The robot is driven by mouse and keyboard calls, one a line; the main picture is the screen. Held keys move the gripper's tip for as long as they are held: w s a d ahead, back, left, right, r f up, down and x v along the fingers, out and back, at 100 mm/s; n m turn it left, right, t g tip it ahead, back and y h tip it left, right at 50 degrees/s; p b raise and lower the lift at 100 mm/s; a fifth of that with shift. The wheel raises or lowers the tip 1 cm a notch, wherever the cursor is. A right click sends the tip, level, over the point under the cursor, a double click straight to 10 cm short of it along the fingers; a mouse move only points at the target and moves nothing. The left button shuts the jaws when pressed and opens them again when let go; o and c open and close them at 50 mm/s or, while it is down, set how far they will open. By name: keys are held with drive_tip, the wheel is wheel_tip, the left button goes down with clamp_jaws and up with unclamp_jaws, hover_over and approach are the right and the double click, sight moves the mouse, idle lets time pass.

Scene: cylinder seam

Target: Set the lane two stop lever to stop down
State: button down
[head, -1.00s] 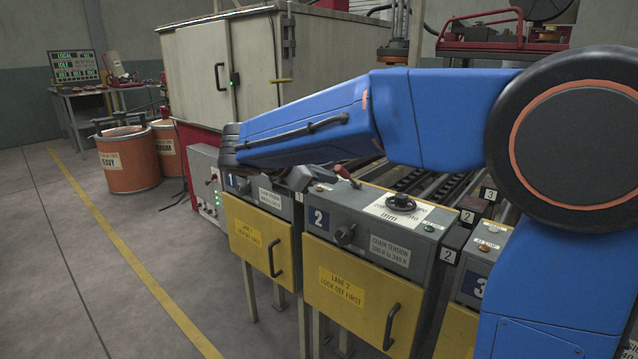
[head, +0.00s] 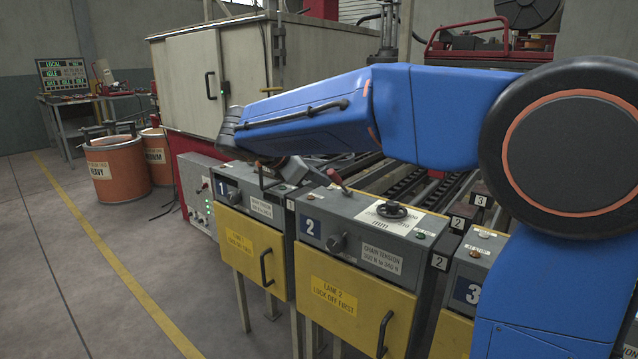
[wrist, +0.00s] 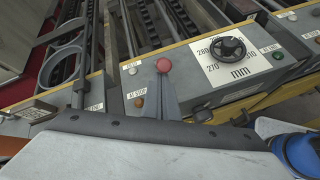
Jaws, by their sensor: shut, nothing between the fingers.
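The lane two stop lever shows as a red knob (wrist: 163,66) at the back of the grey lane 2 box (wrist: 205,95), between the FEED and AT STOP labels. In the head view the red lever (head: 335,178) stands at the top left of the lane 2 box (head: 370,245). My gripper (wrist: 166,84) is shut and empty, its grey fingers pointing at the knob. Its tips appear very close to the knob; I cannot tell whether they touch. The fingers hide the lever's lower part. An amber lamp (wrist: 139,102) sits below the AT STOP label.
A black handwheel (wrist: 228,48) on a mm dial stands right of the lever. The lane 1 box (head: 250,200) is at left and the lane 3 box (head: 475,262) at right. Conveyor chains (wrist: 150,25) run behind. Open floor (head: 90,270) lies at the left.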

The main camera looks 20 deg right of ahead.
drive_tip(key=w+d+r+g+y, duration=0.3)
drive_tip(key=w+d+r+y, duration=0.1)
drive_tip(key=d+r+y, duration=0.1)
drive_tip(key=shift+w+d+r, duration=0.15)
drive_tip(key=shift+w+d, duration=0.2)
drive_tip(key=shift+d, duration=0.3)
drive_tip(key=shift+d+r, duration=0.1)
drive_tip(key=shift+d, duration=0.05)
idle(0.4)
drive_tip(key=a+r, duration=0.7)
drive_tip(key=r, duration=0.2)
drive_tip(key=shift+s+r, duration=0.25)
drive_tip(key=shift+s, duration=0.2)
